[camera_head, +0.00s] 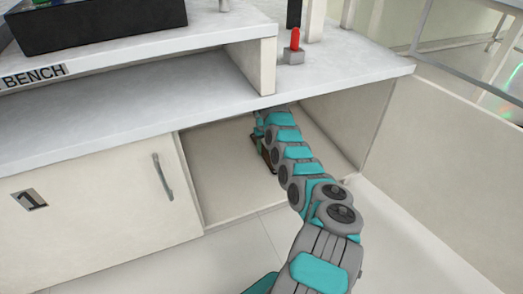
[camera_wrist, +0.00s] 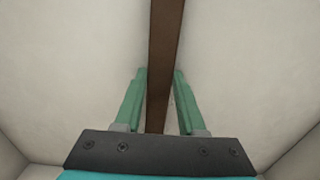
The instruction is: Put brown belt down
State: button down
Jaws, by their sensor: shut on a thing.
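The brown belt (camera_wrist: 165,60) runs as a straight dark strip up the middle of the wrist view, between the two green fingers of my gripper (camera_wrist: 158,75). My gripper is shut on the belt. In the camera_head view, my arm reaches into the open compartment under the bench, and a small brown part of the belt (camera_head: 264,152) shows beside my gripper. The rest of the belt there is hidden by my arm. Whether the belt touches the compartment surface is hard to tell.
The open compartment (camera_head: 215,175) has pale walls, with a bench top (camera_head: 130,105) above it. A closed cabinet door (camera_head: 100,200) marked 1 is at the left. A red-topped item (camera_head: 295,42) and a black bin (camera_head: 95,25) stand on the bench.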

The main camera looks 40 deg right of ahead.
aim_at(264, 151)
jog(key=c, duration=0.5)
grip_release()
jog(key=shift+d+r, duration=0.1)
notch_tip(264, 151, up, 8)
jog(key=shift+f+p, duration=0.25)
jog(key=shift+p, duration=0.35)
